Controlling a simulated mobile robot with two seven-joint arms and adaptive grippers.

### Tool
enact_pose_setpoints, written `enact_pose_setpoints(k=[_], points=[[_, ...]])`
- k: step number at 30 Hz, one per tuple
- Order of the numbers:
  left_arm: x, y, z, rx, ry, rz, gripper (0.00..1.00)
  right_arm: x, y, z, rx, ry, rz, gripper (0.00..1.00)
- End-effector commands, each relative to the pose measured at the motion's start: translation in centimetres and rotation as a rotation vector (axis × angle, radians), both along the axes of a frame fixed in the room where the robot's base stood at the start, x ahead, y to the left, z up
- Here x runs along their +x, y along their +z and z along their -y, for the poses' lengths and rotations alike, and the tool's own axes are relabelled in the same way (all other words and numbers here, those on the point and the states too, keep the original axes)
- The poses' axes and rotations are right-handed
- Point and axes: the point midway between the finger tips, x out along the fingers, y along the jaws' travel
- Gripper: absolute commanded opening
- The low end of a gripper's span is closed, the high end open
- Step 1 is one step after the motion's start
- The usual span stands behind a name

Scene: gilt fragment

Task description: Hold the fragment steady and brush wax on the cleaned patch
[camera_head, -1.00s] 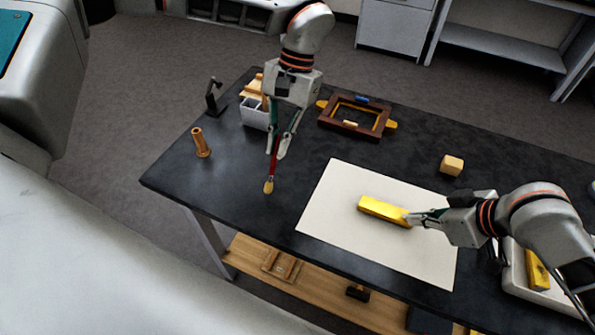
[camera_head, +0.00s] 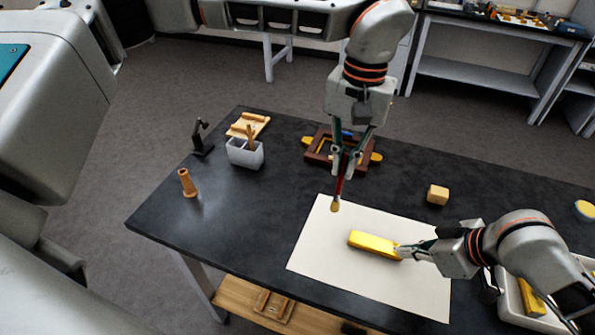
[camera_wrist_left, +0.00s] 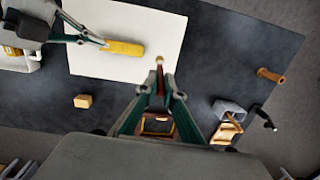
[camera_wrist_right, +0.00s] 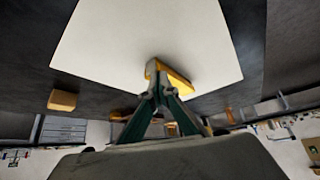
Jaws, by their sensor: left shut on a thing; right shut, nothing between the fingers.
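The gilt fragment (camera_head: 373,244), a yellow bar, lies on a white sheet (camera_head: 330,262); it also shows in the left wrist view (camera_wrist_left: 123,47) and the right wrist view (camera_wrist_right: 178,82). My left gripper (camera_head: 343,166) is shut on a brush (camera_head: 339,190) with a red handle and tan bristles pointing down. The bristles appear above the sheet's far left part, apart from the fragment. My right gripper (camera_head: 401,251) is shut at the fragment's right end, with nothing between its fingers; whether it touches the fragment is unclear. The cleaned patch cannot be made out.
A dark wooden frame (camera_head: 318,150) lies behind the brush. A wooden block (camera_head: 437,194) sits behind the sheet. A white tray (camera_head: 511,300) is at the right.

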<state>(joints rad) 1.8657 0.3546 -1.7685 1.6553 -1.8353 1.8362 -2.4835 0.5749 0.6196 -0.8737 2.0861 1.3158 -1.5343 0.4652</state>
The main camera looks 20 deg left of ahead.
Motion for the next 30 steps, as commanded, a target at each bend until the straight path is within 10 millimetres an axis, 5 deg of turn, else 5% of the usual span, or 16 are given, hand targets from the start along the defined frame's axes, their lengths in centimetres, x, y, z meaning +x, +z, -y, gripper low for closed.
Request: enact_pose_setpoints(k=[3, 8, 30], points=[[-0.2, 1.5, 2.7, -0.02, -0.001, 0.04, 0.0, -0.1, -0.5, 0.2, -0.008, 0.0, -0.006, 0.0], [-0.5, 2.4, 4.4, -0.035, 0.001, 0.062, 0.0, -0.1, -0.5, 0.2, -0.008, 0.0, -0.006, 0.0], [-0.5, -0.4, 4.6, -0.037, 0.003, 0.066, 0.0, -0.1, -0.5, 0.2, -0.008, 0.0, -0.006, 0.0]])
